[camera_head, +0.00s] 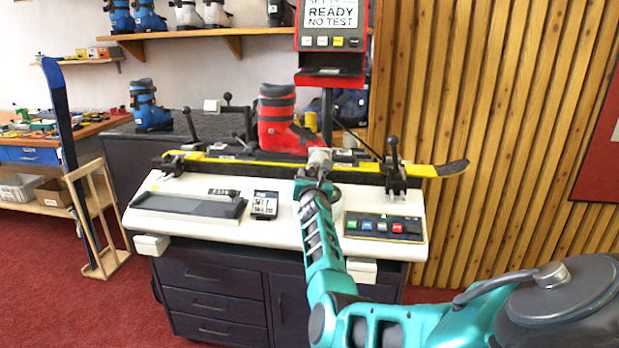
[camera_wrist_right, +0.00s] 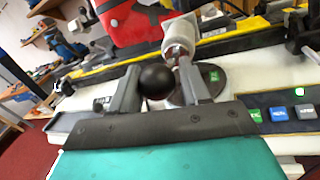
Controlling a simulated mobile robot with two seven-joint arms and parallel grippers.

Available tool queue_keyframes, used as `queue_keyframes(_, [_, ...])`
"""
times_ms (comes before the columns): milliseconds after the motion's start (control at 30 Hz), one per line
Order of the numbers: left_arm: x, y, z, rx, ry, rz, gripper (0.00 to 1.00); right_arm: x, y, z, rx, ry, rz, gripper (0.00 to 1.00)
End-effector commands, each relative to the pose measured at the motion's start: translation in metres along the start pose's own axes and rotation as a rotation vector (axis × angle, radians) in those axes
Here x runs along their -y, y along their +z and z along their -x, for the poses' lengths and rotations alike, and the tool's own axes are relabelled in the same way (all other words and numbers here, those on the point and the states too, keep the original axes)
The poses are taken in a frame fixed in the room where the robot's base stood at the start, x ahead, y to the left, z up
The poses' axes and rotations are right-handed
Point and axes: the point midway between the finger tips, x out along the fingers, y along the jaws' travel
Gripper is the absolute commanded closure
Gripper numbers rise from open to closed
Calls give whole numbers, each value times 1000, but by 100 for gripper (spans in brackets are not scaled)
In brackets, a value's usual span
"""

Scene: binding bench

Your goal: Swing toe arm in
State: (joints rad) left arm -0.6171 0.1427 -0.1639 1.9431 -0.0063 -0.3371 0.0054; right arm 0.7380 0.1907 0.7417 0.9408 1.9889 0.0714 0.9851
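The test bench (camera_head: 290,218) has a cream top, with a yellow ski (camera_head: 440,170) across its back and a red boot (camera_head: 276,115) standing over it. A silver-grey arm with a cylindrical head (camera_head: 320,157), apparently the toe arm, is near the boot's toe; its head also shows in the right wrist view (camera_wrist_right: 178,38). My right gripper (camera_head: 318,178) is at this arm. In the right wrist view its fingers (camera_wrist_right: 158,72) straddle a black ball knob (camera_wrist_right: 157,80); whether both touch it is unclear. My left gripper is out of view.
A red tester display (camera_head: 331,40) reading "READY NO TEST" stands behind the bench. A button panel (camera_head: 384,227) lies right of my forearm, a grey tray (camera_head: 188,205) left. Black-knobbed clamp levers (camera_head: 393,150) rise at the ski. A blue boot (camera_head: 149,107) stands back left.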

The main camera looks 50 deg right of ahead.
Motion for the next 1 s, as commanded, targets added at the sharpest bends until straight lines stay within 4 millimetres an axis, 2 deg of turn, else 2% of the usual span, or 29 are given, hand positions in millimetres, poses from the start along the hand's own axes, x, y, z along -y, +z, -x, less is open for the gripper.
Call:
queue_keyframes(33, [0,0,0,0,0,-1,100,2,-2,0,-4,-3,1,50])
queue_keyframes(200, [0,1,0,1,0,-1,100,0,-1,0,-2,-1,1,37])
queue_keyframes(533, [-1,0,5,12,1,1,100,-1,2,6,-1,1,2,37])
queue_keyframes(667, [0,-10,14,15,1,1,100,-2,4,20,-2,2,4,37])
queue_keyframes(867, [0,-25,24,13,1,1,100,-1,3,54,-2,2,5,37])
queue_keyframes(1000, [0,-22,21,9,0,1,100,1,-1,73,1,0,7,37])
